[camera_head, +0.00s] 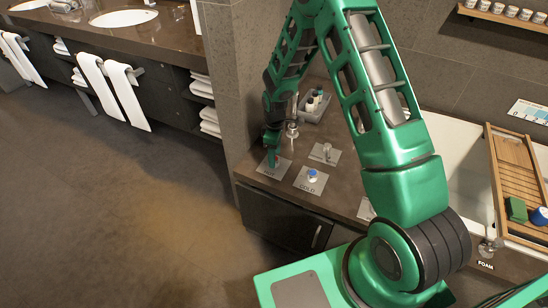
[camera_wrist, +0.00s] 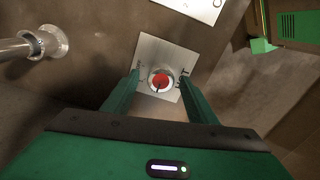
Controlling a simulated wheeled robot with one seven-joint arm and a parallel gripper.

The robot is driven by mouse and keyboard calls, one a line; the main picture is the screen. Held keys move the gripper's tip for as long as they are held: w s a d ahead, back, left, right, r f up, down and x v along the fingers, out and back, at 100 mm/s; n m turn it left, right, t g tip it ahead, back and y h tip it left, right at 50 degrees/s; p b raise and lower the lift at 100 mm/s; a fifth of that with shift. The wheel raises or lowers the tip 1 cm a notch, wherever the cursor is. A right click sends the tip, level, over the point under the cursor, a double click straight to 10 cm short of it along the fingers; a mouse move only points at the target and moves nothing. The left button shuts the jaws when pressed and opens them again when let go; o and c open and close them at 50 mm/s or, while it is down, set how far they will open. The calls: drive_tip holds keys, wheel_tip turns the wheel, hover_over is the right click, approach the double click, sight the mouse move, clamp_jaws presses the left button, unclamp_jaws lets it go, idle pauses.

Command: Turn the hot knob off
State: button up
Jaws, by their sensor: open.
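The hot knob shows in the wrist view as a round red-and-white cap (camera_wrist: 161,81) on a square metal plate (camera_wrist: 151,52). My gripper (camera_wrist: 160,88) is open, with one green finger on each side of the knob. I cannot tell whether the fingers touch it. In the head view my gripper (camera_head: 272,155) points down over the hot plate (camera_head: 277,172) at the counter's left front, and hides the knob. The blue-topped cold knob (camera_head: 312,174) stands on its own plate to the right.
A metal spout (camera_wrist: 30,46) rises left of the knob in the wrist view. Another plate with a metal lever (camera_head: 326,152) and a tray of bottles (camera_head: 314,106) are behind. A bathtub with a wooden rack (camera_head: 516,180) is at the right. Open floor (camera_head: 110,200) lies left.

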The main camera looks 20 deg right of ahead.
drive_tip(key=shift+f, duration=0.65)
drive_tip(key=c, duration=1.1)
